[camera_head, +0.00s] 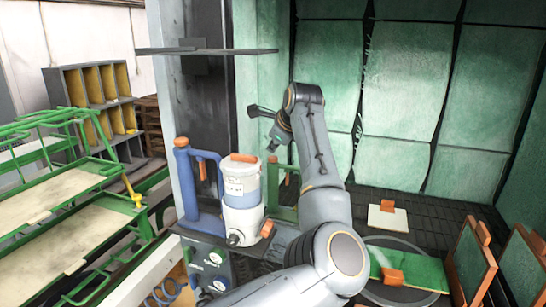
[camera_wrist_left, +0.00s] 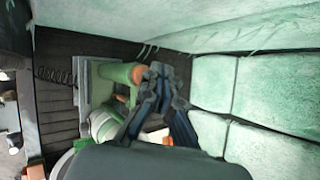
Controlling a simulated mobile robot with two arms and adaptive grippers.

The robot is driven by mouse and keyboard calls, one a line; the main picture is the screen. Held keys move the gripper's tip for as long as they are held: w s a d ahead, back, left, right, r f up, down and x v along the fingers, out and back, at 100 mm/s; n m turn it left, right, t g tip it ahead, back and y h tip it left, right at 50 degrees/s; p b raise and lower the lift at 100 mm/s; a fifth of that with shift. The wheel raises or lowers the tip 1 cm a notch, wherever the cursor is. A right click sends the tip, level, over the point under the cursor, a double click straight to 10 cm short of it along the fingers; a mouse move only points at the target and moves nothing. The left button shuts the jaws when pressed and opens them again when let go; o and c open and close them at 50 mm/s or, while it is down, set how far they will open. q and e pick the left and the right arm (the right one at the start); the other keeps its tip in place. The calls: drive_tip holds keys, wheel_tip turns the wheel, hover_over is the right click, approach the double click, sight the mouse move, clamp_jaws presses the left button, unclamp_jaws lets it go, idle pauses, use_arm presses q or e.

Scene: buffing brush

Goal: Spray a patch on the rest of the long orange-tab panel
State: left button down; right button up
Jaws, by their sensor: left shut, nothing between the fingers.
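A long green panel (camera_head: 425,271) with an orange tab (camera_head: 393,277) lies on a round turntable (camera_head: 408,296) at the lower right of the head view. A white and blue canister with an orange lid (camera_head: 242,185) stands on a shelf beside a blue handled holder (camera_head: 187,185). My right gripper is not in view.
A pale square panel with an orange tab (camera_head: 388,219) lies behind the turntable. Tilted panels (camera_head: 472,262) stand at right. Green padded walls (camera_head: 400,95) enclose the dark slatted floor. A metal shelf (camera_head: 215,51) juts out above. A green rack (camera_head: 70,200) stands at left.

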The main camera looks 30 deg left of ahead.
sight(274, 159)
use_arm(q)
drive_tip(key=shift+r, duration=0.1)
drive_tip(key=shift+r+p, duration=1.75)
drive_tip(key=shift+r, duration=0.75)
drive_tip(key=shift+f, duration=0.1)
